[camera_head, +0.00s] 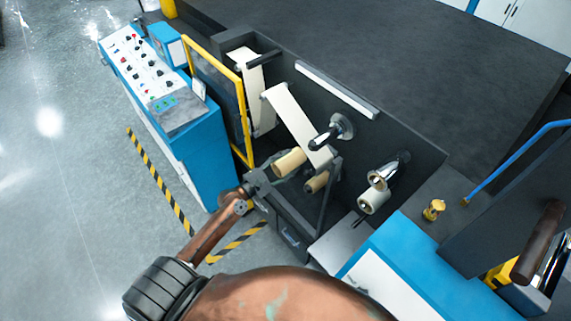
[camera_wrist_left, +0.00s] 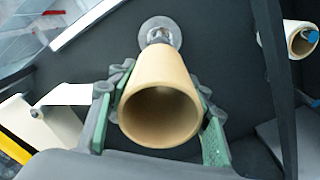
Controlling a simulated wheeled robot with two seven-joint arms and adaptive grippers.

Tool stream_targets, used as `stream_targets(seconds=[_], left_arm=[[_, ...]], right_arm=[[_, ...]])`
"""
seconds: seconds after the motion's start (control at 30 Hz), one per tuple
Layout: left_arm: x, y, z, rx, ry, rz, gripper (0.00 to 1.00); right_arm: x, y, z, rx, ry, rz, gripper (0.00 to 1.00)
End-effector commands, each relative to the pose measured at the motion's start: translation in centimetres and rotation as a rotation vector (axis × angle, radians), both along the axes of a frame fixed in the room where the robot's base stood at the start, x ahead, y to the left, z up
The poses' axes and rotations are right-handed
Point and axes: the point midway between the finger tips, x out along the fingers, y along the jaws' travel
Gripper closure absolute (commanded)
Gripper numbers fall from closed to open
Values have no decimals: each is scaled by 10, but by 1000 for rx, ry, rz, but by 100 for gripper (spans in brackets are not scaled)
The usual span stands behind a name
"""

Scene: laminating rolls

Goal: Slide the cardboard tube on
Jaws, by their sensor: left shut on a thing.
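The cardboard tube (camera_head: 290,162) is a tan hollow cylinder, held near the front of the machine. My left gripper (camera_head: 262,182) is shut on it. In the left wrist view my left gripper (camera_wrist_left: 162,95) has its green-padded fingers on both sides of the tube (camera_wrist_left: 160,75), whose open end faces the camera. A metal shaft with a round flange (camera_head: 341,126) sticks out of the dark panel, roughly in line with the tube. In the left wrist view the flange (camera_wrist_left: 160,29) shows behind the tube's far end. I cannot tell whether the two touch. My right gripper is not in view.
Another shaft carries a pale roll (camera_head: 373,201) to the right. A cream web (camera_head: 296,120) runs close to the flanged shaft. A second tan cylinder (camera_head: 317,182) sits just below the held tube. A yellow-framed guard (camera_head: 243,115) and blue control console (camera_head: 199,145) stand at left.

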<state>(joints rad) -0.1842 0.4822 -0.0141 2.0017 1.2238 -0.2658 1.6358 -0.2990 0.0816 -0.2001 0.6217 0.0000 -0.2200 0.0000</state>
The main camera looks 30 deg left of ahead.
Motion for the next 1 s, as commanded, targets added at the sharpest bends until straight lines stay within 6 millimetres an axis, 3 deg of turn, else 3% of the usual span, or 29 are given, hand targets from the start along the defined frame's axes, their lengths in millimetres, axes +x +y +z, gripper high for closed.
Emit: stream_targets(seconds=[0.17,0.6,1.0], left_arm=[[10,-4,1,-1,0,0,79],[34,-12,0,0,0,0,79],[55,-19,0,0,0,0,79]], right_arm=[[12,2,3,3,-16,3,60],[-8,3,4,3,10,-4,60],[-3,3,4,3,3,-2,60]])
